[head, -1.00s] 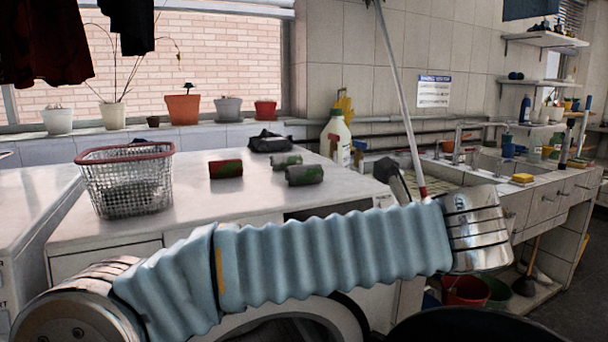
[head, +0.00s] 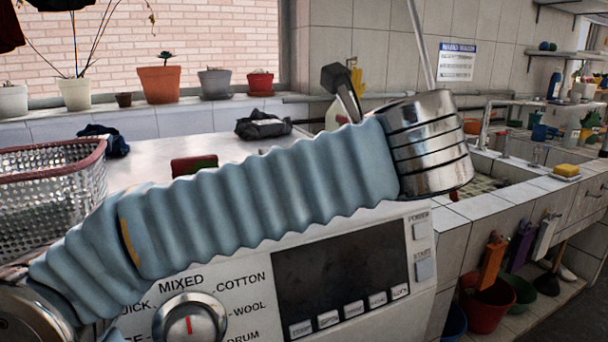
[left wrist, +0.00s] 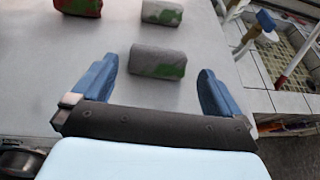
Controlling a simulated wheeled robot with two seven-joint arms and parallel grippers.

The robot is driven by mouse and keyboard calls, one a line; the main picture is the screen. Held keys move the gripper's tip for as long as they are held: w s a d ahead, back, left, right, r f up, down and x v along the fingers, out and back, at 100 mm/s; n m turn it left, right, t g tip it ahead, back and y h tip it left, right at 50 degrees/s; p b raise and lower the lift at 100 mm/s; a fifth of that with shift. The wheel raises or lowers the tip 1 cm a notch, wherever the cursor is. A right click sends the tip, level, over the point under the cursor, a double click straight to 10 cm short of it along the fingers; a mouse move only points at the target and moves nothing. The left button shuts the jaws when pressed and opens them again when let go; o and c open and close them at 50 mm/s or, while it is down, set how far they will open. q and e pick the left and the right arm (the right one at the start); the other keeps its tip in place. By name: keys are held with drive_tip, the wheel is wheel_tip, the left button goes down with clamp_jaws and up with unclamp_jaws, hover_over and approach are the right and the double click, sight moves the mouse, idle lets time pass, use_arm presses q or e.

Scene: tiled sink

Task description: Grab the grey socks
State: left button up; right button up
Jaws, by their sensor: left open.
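Two rolled grey socks with green patches lie on the white top of the washing machine. In the left wrist view the nearer grey roll (left wrist: 157,62) is ahead of my left gripper (left wrist: 158,67), centred between its blue fingers. The farther grey roll (left wrist: 162,12) lies beyond it at the top edge. My left gripper is open and empty, and I cannot tell its height above the top. In the head view my left arm hides both grey rolls. My right gripper is not in view.
A red roll (head: 193,165) lies left of the grey ones. A black folded item (head: 263,125) lies at the back. The tiled sink (head: 485,180) is at the right.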

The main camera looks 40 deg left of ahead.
use_arm(q)
drive_tip(key=x, duration=1.1)
drive_tip(key=shift+c, duration=0.2)
drive_tip(key=c, duration=0.6)
drive_tip(key=shift+c, duration=0.2)
